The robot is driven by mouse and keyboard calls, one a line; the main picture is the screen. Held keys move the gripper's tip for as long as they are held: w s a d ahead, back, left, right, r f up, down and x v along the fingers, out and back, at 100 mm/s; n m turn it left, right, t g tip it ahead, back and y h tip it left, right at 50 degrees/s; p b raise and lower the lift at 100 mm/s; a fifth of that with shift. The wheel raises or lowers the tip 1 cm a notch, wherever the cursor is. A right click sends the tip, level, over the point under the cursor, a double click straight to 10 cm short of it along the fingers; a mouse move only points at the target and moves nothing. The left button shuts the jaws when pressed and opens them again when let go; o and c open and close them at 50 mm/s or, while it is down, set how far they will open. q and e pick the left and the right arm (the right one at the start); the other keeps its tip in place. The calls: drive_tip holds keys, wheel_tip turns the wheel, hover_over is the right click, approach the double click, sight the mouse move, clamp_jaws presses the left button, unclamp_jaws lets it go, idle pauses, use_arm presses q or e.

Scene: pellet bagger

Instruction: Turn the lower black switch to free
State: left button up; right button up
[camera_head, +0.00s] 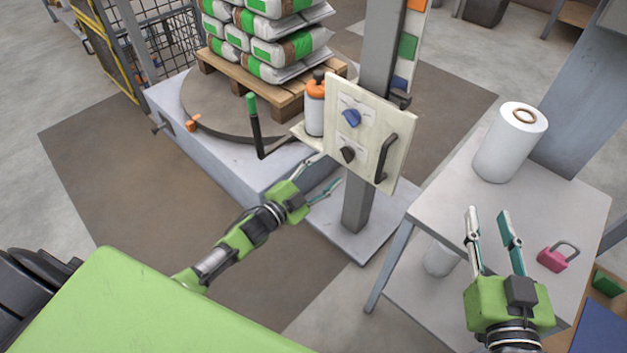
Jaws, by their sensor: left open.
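The lower black switch (347,154) is a small black knob on a cream panel (369,128), which is mounted on a grey post (358,205). A blue knob (351,118) sits above it, and a black handle (387,158) is at the panel's right side. The labels around the knobs are too small to read. My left gripper (328,174) is open and empty, to the lower left of the black switch and apart from it in the picture. My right gripper (487,222) is open and empty in front of the side table.
A pallet (255,84) of stacked bags stands on a round turntable (200,118) behind the panel's left. An orange-topped bottle (314,108) is beside the panel. A white roll (510,142) and a pink padlock (557,257) are on the side table (450,190).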

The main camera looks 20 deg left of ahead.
use_arm(q)
drive_tip(key=v, duration=0.5)
drive_tip(key=shift+s+a, duration=0.1)
drive_tip(key=shift+s, duration=0.05)
idle(0.3)
